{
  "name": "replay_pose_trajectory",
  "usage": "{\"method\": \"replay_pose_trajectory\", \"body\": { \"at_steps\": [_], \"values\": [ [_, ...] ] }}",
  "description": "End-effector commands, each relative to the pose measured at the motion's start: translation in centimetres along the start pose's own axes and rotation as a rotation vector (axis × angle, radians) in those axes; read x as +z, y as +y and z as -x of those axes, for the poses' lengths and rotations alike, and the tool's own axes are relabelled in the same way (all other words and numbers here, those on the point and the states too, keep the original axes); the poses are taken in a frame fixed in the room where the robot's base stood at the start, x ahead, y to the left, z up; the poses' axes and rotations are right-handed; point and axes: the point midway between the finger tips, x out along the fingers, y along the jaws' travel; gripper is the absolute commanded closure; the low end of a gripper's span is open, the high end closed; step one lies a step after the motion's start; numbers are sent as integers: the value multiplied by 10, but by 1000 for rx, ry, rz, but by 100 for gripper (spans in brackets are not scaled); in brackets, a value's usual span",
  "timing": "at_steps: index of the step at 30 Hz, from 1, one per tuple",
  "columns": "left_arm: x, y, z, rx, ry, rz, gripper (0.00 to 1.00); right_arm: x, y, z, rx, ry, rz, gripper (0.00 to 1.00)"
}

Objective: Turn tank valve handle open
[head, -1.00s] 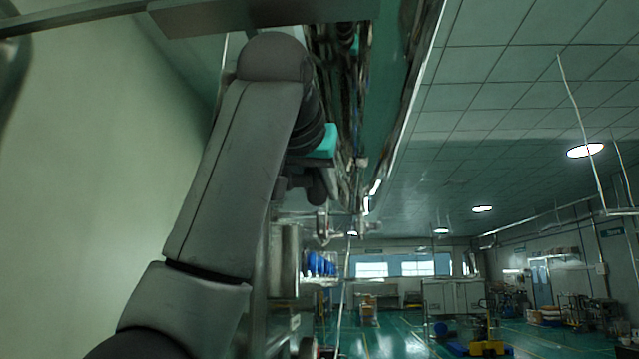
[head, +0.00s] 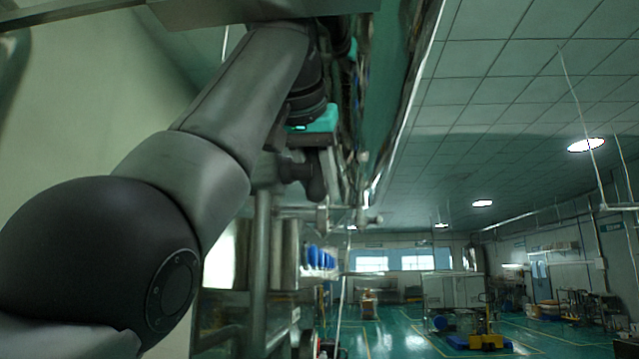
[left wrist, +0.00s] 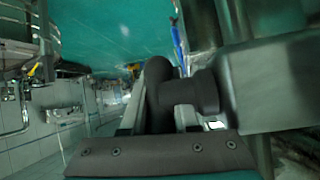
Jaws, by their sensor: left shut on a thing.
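My left arm comes in from the lower left in the head view and reaches up to the pipework. Its gripper (head: 300,168) is below the teal-banded wrist, beside a dark rounded handle (head: 316,182). In the left wrist view my left gripper (left wrist: 158,100) has its two pale fingers on either side of the black valve handle (left wrist: 162,88), and it is shut on it. The handle joins a grey block (left wrist: 275,85) on the right. The fingertips are partly hidden behind the handle. My right gripper is not in view.
Vertical steel pipes (head: 262,255) and a steel tank (head: 287,250) stand below and beyond the arm. Blue containers (head: 320,257) are farther back. A pale wall (head: 90,110) is close on the left. Open green floor (head: 390,340) lies to the right, with carts beyond.

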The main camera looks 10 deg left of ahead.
Motion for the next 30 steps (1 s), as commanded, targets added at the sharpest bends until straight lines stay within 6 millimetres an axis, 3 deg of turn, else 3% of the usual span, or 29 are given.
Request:
{"method": "replay_pose_trajectory", "body": {
  "at_steps": [26, 27, 30],
  "values": [
    [0, 0, 4, 6, -30, 5, 100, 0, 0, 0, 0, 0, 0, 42],
    [0, 0, 4, 7, -30, 5, 68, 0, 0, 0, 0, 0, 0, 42],
    [1, 0, 4, 7, -32, 5, 57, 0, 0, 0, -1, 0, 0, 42]
  ]
}}
